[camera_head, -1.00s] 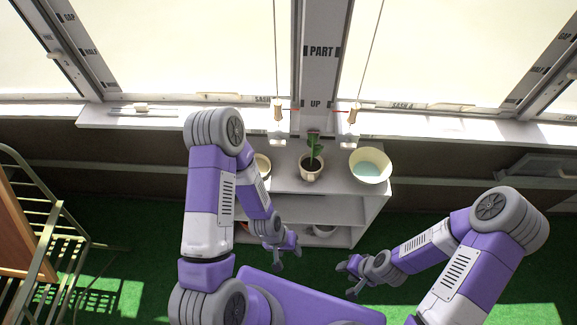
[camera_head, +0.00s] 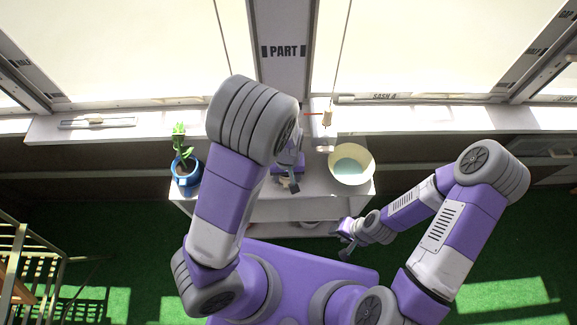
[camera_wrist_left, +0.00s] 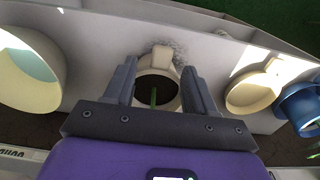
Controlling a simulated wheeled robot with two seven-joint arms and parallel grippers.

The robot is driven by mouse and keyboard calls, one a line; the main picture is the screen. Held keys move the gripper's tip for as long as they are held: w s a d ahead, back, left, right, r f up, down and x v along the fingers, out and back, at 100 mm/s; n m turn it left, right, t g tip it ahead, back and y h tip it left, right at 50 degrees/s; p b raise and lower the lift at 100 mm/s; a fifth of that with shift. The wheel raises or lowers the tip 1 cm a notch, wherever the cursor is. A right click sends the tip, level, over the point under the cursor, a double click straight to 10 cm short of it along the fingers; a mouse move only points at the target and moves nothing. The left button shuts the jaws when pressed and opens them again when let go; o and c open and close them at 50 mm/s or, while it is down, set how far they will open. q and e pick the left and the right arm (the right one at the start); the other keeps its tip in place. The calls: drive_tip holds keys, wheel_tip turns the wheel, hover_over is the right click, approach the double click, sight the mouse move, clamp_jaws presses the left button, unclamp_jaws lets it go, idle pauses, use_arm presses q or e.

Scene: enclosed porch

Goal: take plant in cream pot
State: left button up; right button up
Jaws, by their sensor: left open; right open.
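The cream pot (camera_wrist_left: 160,59), with dark soil and a green stem, stands on the grey shelf top in the left wrist view. My left gripper (camera_wrist_left: 158,68) is open, its fingers on either side of the pot; whether they touch it I cannot tell. In the head view my left gripper (camera_head: 290,184) is over the shelf top, and the arm hides most of the pot and plant. My right gripper (camera_head: 348,240) is open and empty, in front of the shelf.
A large cream bowl (camera_head: 352,164) with a teal inside stands right of the pot. A leafy plant in a blue pot (camera_head: 186,178) stands at the left end. A yellowish pot (camera_wrist_left: 252,94) is between them in the left wrist view. A windowsill (camera_head: 420,120) runs behind.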

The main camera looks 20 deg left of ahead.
sight(287, 182)
use_arm(q)
drive_tip(key=f, duration=0.1)
drive_tip(key=s+f+b, duration=0.1)
drive_tip(key=f, duration=0.1)
drive_tip(key=s+f+b, duration=0.1)
drive_tip(key=shift+s+d+f, duration=0.15)
drive_tip(key=shift+s+f, duration=0.05)
drive_tip(key=shift+s, duration=0.05)
drive_tip(key=shift+w+f+b, duration=0.4)
drive_tip(key=shift+w+f, duration=0.8)
drive_tip(key=shift+s+r, duration=0.45)
drive_tip(key=shift+w, duration=0.2)
drive_tip(key=c, duration=0.4)
clamp_jaws()
use_arm(e)
drive_tip(key=f, duration=0.2)
drive_tip(key=shift+s+f, duration=0.25)
drive_tip(key=shift+f, duration=0.1)
